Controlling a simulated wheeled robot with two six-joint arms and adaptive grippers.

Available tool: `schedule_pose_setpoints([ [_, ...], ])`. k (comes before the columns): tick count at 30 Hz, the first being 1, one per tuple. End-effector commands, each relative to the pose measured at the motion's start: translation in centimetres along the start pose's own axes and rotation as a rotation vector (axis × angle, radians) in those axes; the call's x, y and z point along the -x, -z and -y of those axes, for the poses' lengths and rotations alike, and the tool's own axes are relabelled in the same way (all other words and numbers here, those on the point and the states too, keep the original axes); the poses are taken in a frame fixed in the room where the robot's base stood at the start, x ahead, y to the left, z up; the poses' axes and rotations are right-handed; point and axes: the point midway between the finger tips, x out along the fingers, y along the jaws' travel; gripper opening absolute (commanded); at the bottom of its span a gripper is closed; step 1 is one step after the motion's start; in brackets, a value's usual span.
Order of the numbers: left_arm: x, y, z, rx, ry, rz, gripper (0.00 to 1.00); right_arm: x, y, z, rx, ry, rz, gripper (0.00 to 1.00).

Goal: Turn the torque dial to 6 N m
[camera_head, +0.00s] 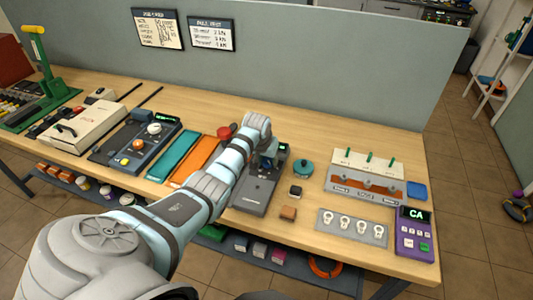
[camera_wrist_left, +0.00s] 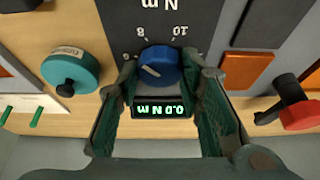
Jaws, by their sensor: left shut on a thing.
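The torque tester is a dark grey box (camera_head: 256,193) on the bench, partly hidden by my left arm. In the left wrist view its blue dial (camera_wrist_left: 158,66) sits between my left gripper's two fingers (camera_wrist_left: 160,84), which are shut on it from both sides. A white pointer line shows on the dial's face. The panel (camera_wrist_left: 160,22) shows upside down, with "N m", 10 and 8 marked around the dial. The lit green display (camera_wrist_left: 160,109) reads 0.0 N m. In the head view my left gripper (camera_head: 268,153) is over the tester and hides the dial.
A teal round object (camera_head: 303,169) stands right of the tester. Orange (camera_head: 196,161) and teal (camera_head: 173,155) panels lie left, with a red-headed item (camera_head: 224,132) behind. A purple meter (camera_head: 415,234) stands at the right front. A grey partition (camera_head: 320,65) closes the back.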

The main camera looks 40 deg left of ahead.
Motion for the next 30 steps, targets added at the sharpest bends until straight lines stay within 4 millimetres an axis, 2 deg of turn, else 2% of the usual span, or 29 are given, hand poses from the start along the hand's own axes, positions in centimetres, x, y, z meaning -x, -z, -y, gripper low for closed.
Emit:
schedule_pose_setpoints([
  [1, 0.6, 0.1, -0.2, 0.035, 0.013, 0.004, 0.06, 1.1, 0.1, -0.1, 0.0, 0.0, 0.0, 0.0],
  [3, 0.5, 0.2, -0.2, 0.096, 0.039, 0.003, 0.06, 1.7, 0.2, -0.1, 0.0, 0.0, 0.0, 0.0],
  [10, 0.2, 0.1, -0.3, 0.298, 0.123, 0.001, 0.06, 2.6, 0.3, -0.2, 0.0, 0.0, -0.001, 0.0],
  [21, -0.1, 0.2, -0.4, 0.582, 0.24, -0.003, 0.06, 1.2, 0.2, -0.1, 0.0, 0.0, -0.001, 0.0],
  [30, -0.1, 0.3, -0.3, 0.708, 0.293, -0.003, 0.06, 0.2, 0.1, 0.0, 0.0, 0.0, -0.001, 0.0],
])
